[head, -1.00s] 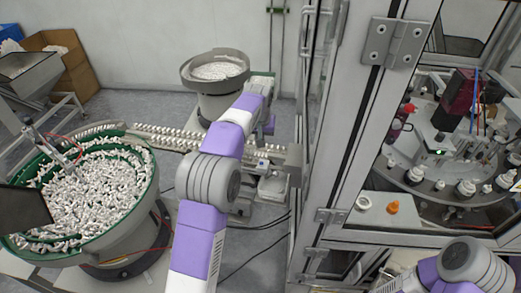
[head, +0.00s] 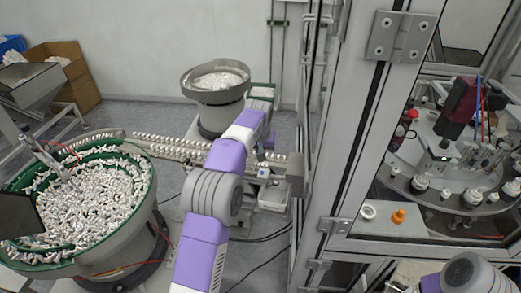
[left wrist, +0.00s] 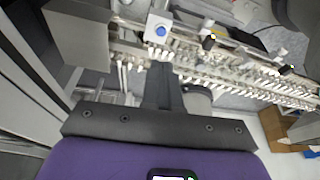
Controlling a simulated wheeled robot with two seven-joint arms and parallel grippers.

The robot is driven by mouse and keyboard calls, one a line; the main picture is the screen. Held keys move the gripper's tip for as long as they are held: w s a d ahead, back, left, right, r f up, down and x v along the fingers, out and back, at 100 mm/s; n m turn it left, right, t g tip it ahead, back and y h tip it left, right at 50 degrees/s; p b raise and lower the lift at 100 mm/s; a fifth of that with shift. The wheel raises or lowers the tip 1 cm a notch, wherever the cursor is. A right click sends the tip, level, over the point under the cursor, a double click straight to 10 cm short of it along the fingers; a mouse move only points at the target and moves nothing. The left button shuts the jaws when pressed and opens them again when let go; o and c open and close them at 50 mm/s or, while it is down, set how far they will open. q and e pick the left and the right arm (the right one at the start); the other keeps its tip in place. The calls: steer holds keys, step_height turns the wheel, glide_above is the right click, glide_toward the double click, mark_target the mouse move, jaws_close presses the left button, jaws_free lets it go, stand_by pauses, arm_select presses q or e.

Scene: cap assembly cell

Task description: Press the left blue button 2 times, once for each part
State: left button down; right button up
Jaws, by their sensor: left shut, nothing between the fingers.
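The blue button (left wrist: 160,30) is a small round cap on a white box beside the feed track, in the left wrist view. My left gripper (left wrist: 161,70) is shut and empty; its dark fingers point at the box and their tips appear just below the button in that picture. I cannot tell whether they touch the box. In the head view my left arm reaches toward the track, and its dark gripper end (head: 268,140) is small there. My right gripper is out of view; only part of my right arm shows at the lower right.
The feed track (head: 165,143) carries a row of white parts. A large green-lined bowl (head: 150,190) of white parts stands at left, a smaller bowl (head: 215,97) behind. A framed machine enclosure (head: 345,190) stands close on the right of my left arm.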

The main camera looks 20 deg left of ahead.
mark_target(262, 171)
arm_select(q)
steer(key=x, duration=0.8)
steer(key=shift+s+d, duration=0.1)
steer(key=shift+s, duration=0.3)
steer(key=shift+f, duration=0.65)
